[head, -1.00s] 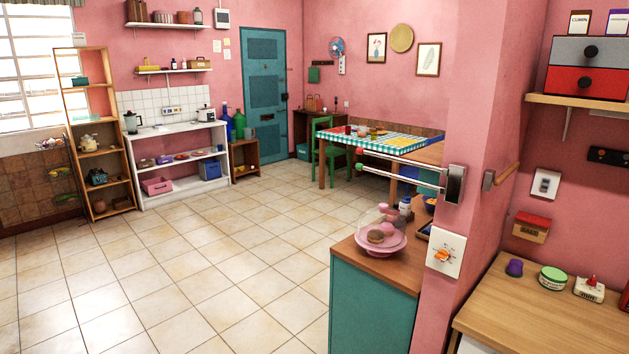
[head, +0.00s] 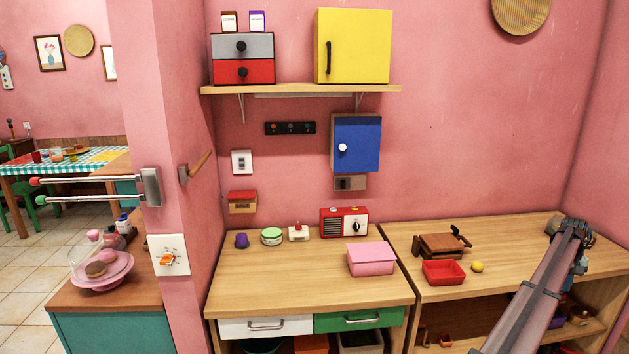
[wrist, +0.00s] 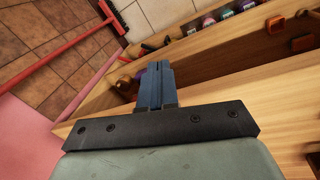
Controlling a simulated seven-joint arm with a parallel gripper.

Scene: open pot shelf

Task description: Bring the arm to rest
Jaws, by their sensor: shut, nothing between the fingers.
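My gripper (wrist: 155,76) shows in the wrist view with its two blue-grey fingers pressed together and nothing between them. The fingers point past the edge of a wooden worktop (wrist: 235,105). In the head view my arm reaches up from the bottom right over the right wooden worktop (head: 505,233); its fingertips cannot be made out there. I cannot tell whether the fingers touch anything.
A brown wooden device (head: 440,244), a red tray (head: 444,272) and a yellow ball (head: 477,267) lie left of my arm. A pink box (head: 371,259) stands on the left worktop (head: 290,280). The wrist view shows a red pole (wrist: 60,47) over the tiled floor.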

